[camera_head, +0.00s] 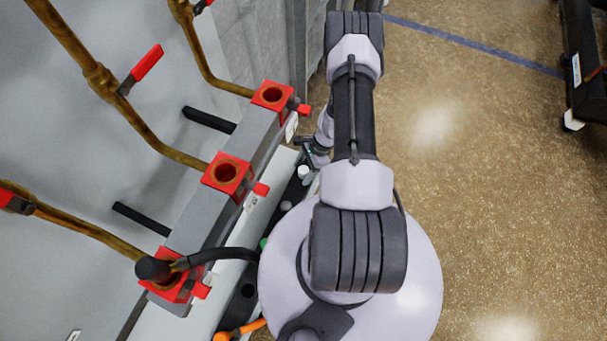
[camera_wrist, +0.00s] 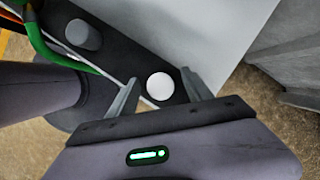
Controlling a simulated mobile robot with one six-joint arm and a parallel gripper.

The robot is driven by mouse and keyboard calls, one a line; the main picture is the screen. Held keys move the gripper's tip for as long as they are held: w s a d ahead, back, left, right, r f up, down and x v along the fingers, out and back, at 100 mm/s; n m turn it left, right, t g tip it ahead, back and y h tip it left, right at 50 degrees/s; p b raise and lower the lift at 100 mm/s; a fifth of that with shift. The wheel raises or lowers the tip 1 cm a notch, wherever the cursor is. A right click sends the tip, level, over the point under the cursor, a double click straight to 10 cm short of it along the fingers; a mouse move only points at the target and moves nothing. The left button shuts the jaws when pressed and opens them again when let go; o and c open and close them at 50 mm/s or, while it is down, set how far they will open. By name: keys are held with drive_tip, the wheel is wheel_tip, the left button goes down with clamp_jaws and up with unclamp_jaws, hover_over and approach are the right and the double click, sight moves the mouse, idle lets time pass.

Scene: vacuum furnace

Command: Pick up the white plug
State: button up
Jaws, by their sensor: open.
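The white plug (camera_wrist: 160,86) shows in the wrist view as a round white top on a dark strip. It lies between the two fingers of my gripper (camera_wrist: 160,77), which are apart with visible gaps on both sides. In the head view a small white plug (camera_head: 303,172) stands on the narrow ledge beside the furnace, just below my gripper (camera_head: 308,150). My arm partly hides that area. I cannot tell how far the fingertips are above the strip.
A grey cylinder (camera_wrist: 84,35) and a green cable (camera_wrist: 42,42) are to the left in the wrist view. Red sockets (camera_head: 228,172) line a grey bar beside the ledge; a black plug (camera_head: 153,268) with cable sits at the nearest. Open floor (camera_head: 480,180) lies to the right.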

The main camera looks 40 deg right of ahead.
drive_tip(key=shift+r, duration=0.1)
clamp_jaws()
